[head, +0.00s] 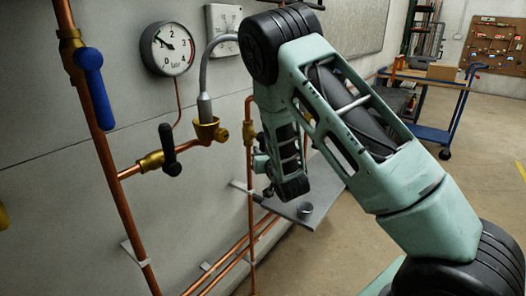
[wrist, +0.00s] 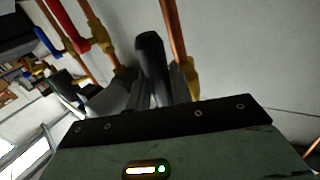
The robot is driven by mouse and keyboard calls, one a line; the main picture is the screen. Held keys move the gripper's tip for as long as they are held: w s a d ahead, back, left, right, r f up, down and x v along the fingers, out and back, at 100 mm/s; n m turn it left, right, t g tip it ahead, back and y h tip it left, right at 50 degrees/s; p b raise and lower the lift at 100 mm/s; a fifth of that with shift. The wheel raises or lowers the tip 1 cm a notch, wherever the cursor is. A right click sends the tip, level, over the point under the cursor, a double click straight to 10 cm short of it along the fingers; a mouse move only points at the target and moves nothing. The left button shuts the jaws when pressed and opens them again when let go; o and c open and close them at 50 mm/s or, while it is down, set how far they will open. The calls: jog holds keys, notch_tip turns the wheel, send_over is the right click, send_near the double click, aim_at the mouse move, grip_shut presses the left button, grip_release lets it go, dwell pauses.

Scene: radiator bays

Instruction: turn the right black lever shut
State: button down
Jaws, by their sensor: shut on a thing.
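In the wrist view a black lever (wrist: 150,60) stands up between the fingers of my gripper (wrist: 150,92). The grey fingers are shut on it, one on each side. A copper pipe (wrist: 175,35) with a brass fitting (wrist: 191,76) runs close to its right. Another black lever (head: 168,150) hangs roughly upright on a horizontal copper pipe at the left, beside a brass funnel.
A blue lever (head: 89,85) sits on the left riser. A pressure gauge (head: 167,49) is on the wall above the brass funnel (head: 209,131). A small grey shelf (head: 325,207) juts out below my arm. A blue trolley (head: 440,110) stands at the back right; open floor lies before it.

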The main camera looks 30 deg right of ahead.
jog(key=s+a+r+m+g+y+p, duration=0.1)
jog(key=a+r+m+g+y+p, duration=0.2)
jog(key=p, duration=1.2)
jog(key=r+m+g+y, duration=0.1)
jog(key=m+g+y, duration=0.2)
jog(key=m+y, duration=0.2)
jog(key=shift+s+a+r+m, duration=0.2)
jog(key=shift+a+r+m, duration=0.2)
jog(key=shift+m, duration=0.8)
jog(key=shift+p, duration=0.4)
jog(key=c, duration=1.3)
grip_release()
